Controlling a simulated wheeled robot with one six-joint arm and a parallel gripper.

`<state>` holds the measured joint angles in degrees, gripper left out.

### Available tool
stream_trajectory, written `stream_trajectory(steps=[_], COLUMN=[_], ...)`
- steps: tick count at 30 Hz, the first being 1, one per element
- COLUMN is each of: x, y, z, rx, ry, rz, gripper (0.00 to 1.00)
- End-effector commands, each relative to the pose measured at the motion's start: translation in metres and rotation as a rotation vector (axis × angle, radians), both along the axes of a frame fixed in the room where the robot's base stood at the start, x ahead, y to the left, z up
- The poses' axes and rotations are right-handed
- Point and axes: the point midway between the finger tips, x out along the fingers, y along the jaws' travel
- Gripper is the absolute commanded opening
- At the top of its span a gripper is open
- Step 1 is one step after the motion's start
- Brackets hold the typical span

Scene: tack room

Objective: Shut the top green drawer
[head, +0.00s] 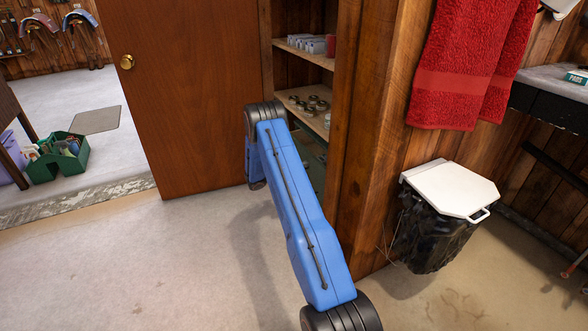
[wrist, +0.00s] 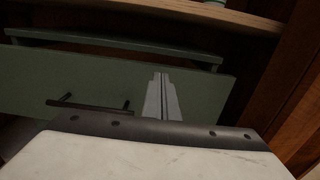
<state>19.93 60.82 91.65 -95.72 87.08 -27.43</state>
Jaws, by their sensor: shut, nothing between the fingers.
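The green drawer front (wrist: 90,82) spans the left and middle of the wrist view, with a dark bar handle (wrist: 88,106) low on it. A dark gap shows between its top edge and a green strip (wrist: 110,44) behind it, so it appears to stand partly open. My gripper (wrist: 162,78) is shut and empty, pointing at the front, right of the handle. I cannot tell whether the fingertips touch it. In the head view only a sliver of green drawers (head: 311,160) shows below the shelves; my blue arm hides the rest and my gripper.
A wooden shelf (wrist: 190,14) runs above the drawer. In the head view, the shelves hold small boxes (head: 313,45) and round items (head: 309,103). A brown door (head: 190,90) stands left, a wooden post (head: 375,130) right, with a white-lidded bin (head: 450,188) beyond it.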

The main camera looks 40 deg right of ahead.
Motion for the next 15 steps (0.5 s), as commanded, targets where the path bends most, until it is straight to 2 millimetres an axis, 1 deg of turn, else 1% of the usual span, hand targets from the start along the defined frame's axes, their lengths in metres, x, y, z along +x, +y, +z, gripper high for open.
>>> stream_trajectory(steps=[1,6,10,15], x=[-0.003,-0.006,-0.007,-0.007], y=[-0.008,-0.023,-0.029,-0.03], z=[0.0,0.0,0.0,0.0], rx=[0.0,0.001,0.001,0.001], ry=[0.0,0.0,0.0,-0.001], rz=[-0.003,0.0,0.0,0.0], gripper=[0.0,0.0,0.0,0.0])
